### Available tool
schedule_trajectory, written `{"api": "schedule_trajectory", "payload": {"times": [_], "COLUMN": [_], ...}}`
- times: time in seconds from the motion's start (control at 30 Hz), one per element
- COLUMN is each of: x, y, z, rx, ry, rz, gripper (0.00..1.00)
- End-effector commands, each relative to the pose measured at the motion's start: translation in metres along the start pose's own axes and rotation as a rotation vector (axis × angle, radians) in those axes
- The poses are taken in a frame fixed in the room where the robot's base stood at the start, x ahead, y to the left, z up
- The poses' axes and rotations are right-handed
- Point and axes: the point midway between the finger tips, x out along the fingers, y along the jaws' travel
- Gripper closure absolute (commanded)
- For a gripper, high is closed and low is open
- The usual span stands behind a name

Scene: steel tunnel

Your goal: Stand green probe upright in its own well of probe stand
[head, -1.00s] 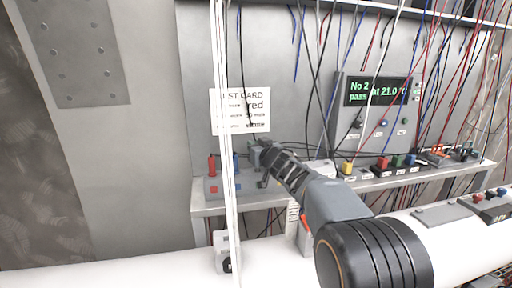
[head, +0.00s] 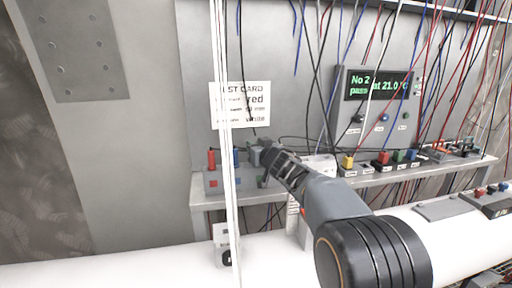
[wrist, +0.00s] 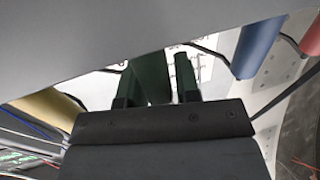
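The probe stand (head: 213,184) is a grey block at the left end of the shelf. A red probe (head: 212,160) and a blue probe (head: 236,159) stand upright in it; they also show at the right in the wrist view. My gripper (head: 258,154) is over the stand's right part, beside the blue probe. In the wrist view a dark green probe (wrist: 151,80) is between the fingers of my gripper (wrist: 158,80). A thin light gap shows at its right, so whether they grip it is unclear. Its lower end and well are hidden.
A card (head: 255,105) hangs on the wall behind the stand. A display box (head: 375,120) and coloured plugs (head: 347,162) are to the right on the shelf (head: 440,172). Loose cables hang in front. A yellow cylinder (wrist: 48,108) is at left in the wrist view.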

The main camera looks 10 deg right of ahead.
Motion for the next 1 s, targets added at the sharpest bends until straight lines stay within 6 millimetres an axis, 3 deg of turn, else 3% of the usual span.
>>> {"api": "schedule_trajectory", "payload": {"times": [0.2, 0.53, 0.73, 1.0], "x": [0.000, 0.000, 0.000, -0.046], "y": [0.000, 0.000, 0.000, -0.011], "z": [0.000, -0.006, -0.040, -0.093], "rx": [0.000, 0.001, -0.002, -0.002], "ry": [0.000, 0.001, 0.003, 0.004], "rz": [0.000, 0.000, 0.001, 0.001], "gripper": [0.49, 0.48, 0.48, 0.48]}}
